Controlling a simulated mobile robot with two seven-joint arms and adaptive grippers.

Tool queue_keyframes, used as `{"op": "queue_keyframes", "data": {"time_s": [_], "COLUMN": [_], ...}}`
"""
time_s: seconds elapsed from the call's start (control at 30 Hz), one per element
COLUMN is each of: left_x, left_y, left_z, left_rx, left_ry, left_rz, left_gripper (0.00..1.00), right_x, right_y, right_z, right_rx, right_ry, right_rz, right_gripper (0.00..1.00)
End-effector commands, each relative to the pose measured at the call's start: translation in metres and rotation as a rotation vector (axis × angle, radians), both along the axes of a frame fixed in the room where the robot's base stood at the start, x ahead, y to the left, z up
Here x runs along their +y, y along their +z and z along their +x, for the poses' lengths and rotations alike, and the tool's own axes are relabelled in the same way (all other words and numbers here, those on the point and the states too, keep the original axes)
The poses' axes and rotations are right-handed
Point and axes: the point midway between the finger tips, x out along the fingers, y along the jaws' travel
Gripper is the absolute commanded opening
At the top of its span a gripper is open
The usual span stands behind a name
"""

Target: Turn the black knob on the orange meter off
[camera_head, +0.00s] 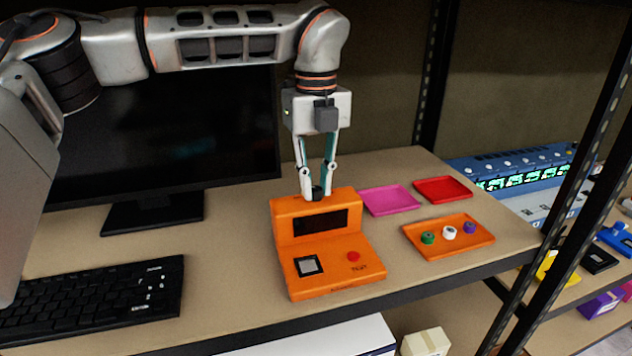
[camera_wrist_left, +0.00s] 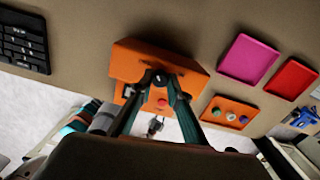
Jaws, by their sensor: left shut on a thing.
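The orange meter (camera_head: 330,270) stands on the shelf at the centre of the head view, with a dark display, a grey square button and a red button on its front. The black knob (camera_wrist_left: 159,78) sits on its top; in the head view it shows only as a small dark piece between the fingertips. My left gripper (camera_head: 317,194) points down from above and is shut on the black knob. In the wrist view its fingertips (camera_wrist_left: 160,80) meet on both sides of the knob. The knob's marking is too small to read. My right gripper is in neither view.
An orange tray (camera_head: 421,246) with green, white and purple round pieces lies right of the meter. A pink tray (camera_head: 388,200) and a red tray (camera_head: 443,189) lie behind it. A monitor (camera_head: 160,140) and black keyboard (camera_head: 90,297) stand left. Black shelf posts (camera_head: 570,200) rise at right.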

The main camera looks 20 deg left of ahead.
Motion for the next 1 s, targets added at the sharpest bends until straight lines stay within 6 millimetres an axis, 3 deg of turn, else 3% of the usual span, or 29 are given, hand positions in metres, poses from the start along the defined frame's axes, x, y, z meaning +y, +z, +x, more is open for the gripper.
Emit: {"op": "queue_keyframes", "data": {"time_s": [0.27,0.3,0.33,0.73,1.0], "left_x": [0.000,0.000,0.000,0.000,0.000], "left_y": [-0.001,-0.001,-0.001,0.004,0.043], "left_z": [0.000,0.000,0.000,0.000,0.001], "left_rx": [0.003,0.003,0.003,-0.001,-0.003], "left_ry": [0.001,0.001,0.001,0.000,0.001], "left_rz": [0.001,0.001,0.000,0.000,0.001], "left_gripper": [0.00,0.27,0.34,0.34,0.34], "right_x": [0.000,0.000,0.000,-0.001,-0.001], "right_y": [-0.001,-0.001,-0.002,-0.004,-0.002], "right_z": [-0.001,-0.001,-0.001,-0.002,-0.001], "right_rx": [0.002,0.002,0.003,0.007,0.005], "right_ry": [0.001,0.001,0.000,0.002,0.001], "right_rz": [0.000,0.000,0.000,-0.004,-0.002], "right_gripper": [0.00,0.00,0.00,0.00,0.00]}}
